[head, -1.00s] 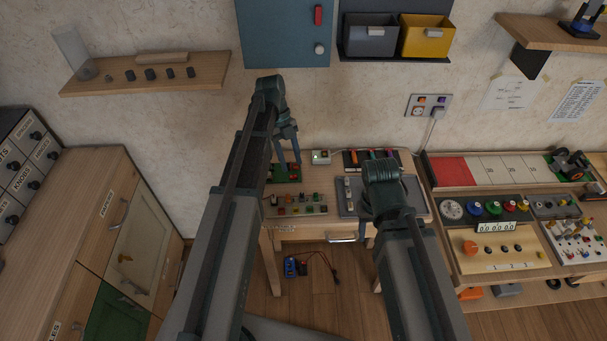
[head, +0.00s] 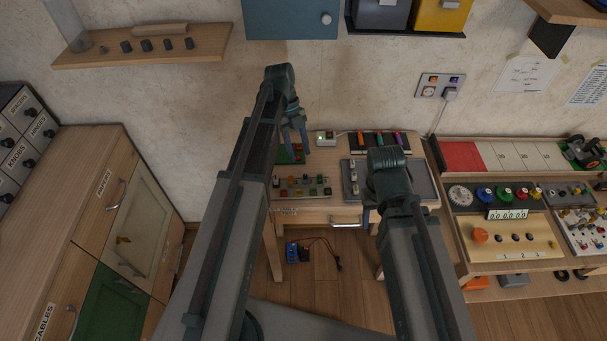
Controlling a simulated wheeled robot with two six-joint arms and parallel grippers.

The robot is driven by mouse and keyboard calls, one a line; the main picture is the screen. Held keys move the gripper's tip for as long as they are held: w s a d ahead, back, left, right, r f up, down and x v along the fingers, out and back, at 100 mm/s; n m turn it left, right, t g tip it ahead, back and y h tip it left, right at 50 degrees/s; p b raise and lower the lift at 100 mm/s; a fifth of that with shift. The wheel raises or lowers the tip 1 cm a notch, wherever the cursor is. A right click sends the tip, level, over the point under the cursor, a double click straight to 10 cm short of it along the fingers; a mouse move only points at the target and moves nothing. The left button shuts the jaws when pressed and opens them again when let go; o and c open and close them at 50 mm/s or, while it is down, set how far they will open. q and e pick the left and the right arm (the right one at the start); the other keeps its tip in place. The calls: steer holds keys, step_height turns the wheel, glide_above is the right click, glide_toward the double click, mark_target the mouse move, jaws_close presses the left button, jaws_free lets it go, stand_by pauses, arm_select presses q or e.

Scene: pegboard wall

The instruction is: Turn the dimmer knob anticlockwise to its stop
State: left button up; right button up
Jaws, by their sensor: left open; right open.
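A large orange round knob (head: 480,235) stands on a sloped wooden panel (head: 515,255) at the right, beside several small dark knobs. No label reading dimmer is legible, so I cannot tell for sure that it is the dimmer knob. My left gripper (head: 295,140) is open and empty, over the back left of the small table. My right gripper (head: 369,216) is largely hidden behind its own wrist, over the table's right part, left of the orange knob and well apart from it. Nothing shows in it.
The small table (head: 345,213) carries a button board (head: 300,188) and a grey tray (head: 420,180). The right bench holds a numeric display (head: 507,214), coloured dials and a switch panel (head: 585,233). Drawers (head: 125,230) stand left. A blue meter with leads (head: 292,252) lies on the floor.

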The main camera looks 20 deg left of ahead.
mark_target(305, 175)
arm_select(q)
steer(key=b+x, duration=0.5)
steer(key=x, duration=0.2)
steer(key=shift+c, duration=0.2)
jaws_close()
